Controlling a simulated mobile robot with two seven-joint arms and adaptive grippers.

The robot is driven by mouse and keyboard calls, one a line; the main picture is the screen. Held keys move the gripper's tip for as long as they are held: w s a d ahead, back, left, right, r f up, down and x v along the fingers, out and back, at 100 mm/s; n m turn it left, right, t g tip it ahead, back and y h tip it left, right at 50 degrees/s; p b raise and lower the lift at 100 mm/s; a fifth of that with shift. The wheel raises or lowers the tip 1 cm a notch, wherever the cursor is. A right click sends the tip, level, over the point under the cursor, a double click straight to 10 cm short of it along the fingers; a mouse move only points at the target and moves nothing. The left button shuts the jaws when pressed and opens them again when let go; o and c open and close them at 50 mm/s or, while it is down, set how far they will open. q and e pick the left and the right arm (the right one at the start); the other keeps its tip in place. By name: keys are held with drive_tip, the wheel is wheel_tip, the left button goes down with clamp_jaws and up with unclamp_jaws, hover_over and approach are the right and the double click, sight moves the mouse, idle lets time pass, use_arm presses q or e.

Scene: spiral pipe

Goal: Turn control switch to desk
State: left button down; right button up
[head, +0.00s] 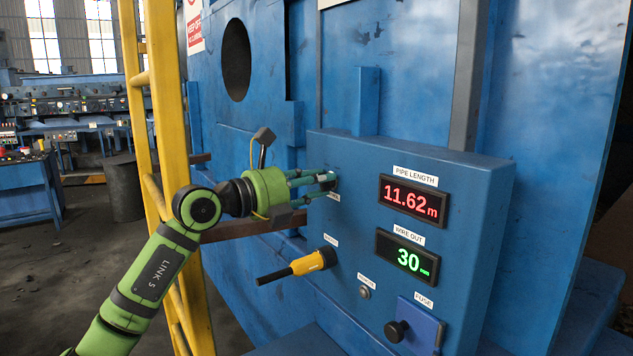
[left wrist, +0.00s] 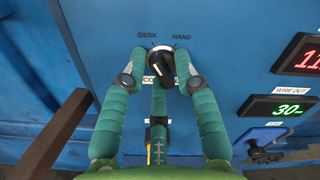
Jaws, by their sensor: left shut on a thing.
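The control switch (left wrist: 161,60) is a round dark knob with a light rim on the blue panel, with DESK printed at its upper left and HAND at its upper right. My left gripper (head: 325,179) has green fingers and is shut on the knob. In the left wrist view its fingers (left wrist: 159,80) close on it from the left, right and below, partly covering the label under it. In the head view the fingers largely hide the knob. My right gripper is not in view.
Below the switch a yellow lever (head: 304,263) with a black grip sticks out to the left. The panel also has a red pipe length display (head: 408,200), a green wire out display (head: 407,257) and a fuse knob (head: 397,331). A yellow ladder frame (head: 165,100) stands beside my left arm.

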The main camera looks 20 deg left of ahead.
use_arm(q)
drive_tip(key=shift+a+r, duration=0.1)
drive_tip(key=shift+r, duration=0.05)
drive_tip(key=c, duration=1.3)
unclamp_jaws()
drive_tip(key=shift+o, duration=0.6)
drive_tip(key=shift+w, duration=0.1)
drive_tip(key=shift+a+f, duration=0.1)
drive_tip(key=shift+f, duration=0.1)
drive_tip(key=v, duration=1.2)
